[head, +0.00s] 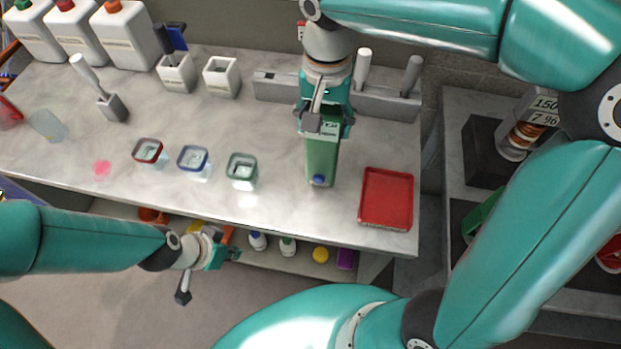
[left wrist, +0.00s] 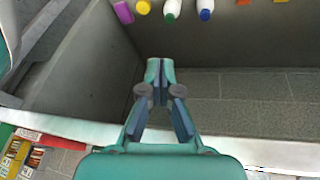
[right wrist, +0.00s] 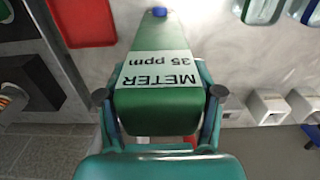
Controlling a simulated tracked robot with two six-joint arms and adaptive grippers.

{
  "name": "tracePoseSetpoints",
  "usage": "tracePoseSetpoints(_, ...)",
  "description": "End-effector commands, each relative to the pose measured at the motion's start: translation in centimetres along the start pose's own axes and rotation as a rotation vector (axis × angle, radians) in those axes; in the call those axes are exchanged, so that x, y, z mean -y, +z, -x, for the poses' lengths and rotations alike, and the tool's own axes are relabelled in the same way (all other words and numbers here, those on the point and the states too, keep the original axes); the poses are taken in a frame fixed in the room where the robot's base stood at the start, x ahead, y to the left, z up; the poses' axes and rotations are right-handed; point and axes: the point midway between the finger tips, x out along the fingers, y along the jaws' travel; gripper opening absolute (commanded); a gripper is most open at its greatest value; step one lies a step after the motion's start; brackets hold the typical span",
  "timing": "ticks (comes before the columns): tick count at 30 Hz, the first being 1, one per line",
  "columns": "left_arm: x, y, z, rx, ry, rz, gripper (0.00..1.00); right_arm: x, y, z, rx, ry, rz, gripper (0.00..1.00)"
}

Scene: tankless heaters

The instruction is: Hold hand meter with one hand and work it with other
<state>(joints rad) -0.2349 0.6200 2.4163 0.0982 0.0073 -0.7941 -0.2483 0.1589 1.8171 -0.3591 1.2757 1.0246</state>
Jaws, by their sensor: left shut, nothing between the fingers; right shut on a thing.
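The hand meter (head: 322,160) is a green box with a white label and a blue button (head: 319,181) at its near end. In the right wrist view the meter (right wrist: 160,60) reads "METER 35 ppm". My right gripper (head: 323,122) is shut on its far end, one finger on each side. I cannot tell whether the meter touches the counter. My left gripper (head: 233,255) is shut and empty, in front of the counter's near edge, left of the meter and apart from it. Its closed fingers show in the left wrist view (left wrist: 160,72).
On the counter (head: 280,205) stand red, blue and green-rimmed cups (head: 242,170), white holders (head: 221,77) and large bottles. A red tray (head: 386,198) lies right of the meter. A grey rack (head: 385,100) stands behind. Small bottles stand on the shelf (head: 300,266) below.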

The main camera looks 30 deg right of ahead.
Motion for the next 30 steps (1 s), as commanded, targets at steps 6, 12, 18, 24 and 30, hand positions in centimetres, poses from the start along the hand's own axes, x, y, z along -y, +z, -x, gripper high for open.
tracePoseSetpoints(6,-5.8,-7.4,6.7,-0.084,0.003,-0.653,0.0,-0.1,0.2,-0.5,0.008,0.01,0.002,0.0)
tracePoseSetpoints(12,-10.7,-12.1,12.8,-0.198,-0.027,-1.045,0.0,-0.1,0.2,-0.5,0.008,0.011,0.002,0.0)
tracePoseSetpoints(18,-12.9,-13.4,15.4,-0.251,-0.043,-1.189,0.0,-0.1,0.2,-0.5,0.009,0.011,0.002,0.0)
tracePoseSetpoints(24,-13.0,-13.5,15.5,-0.253,-0.043,-1.199,0.0,-0.1,0.2,-0.5,0.008,0.011,0.002,0.0)
tracePoseSetpoints(30,-13.0,-13.5,15.4,-0.252,-0.043,-1.198,0.0,-0.1,0.2,-0.5,0.008,0.011,0.002,0.0)
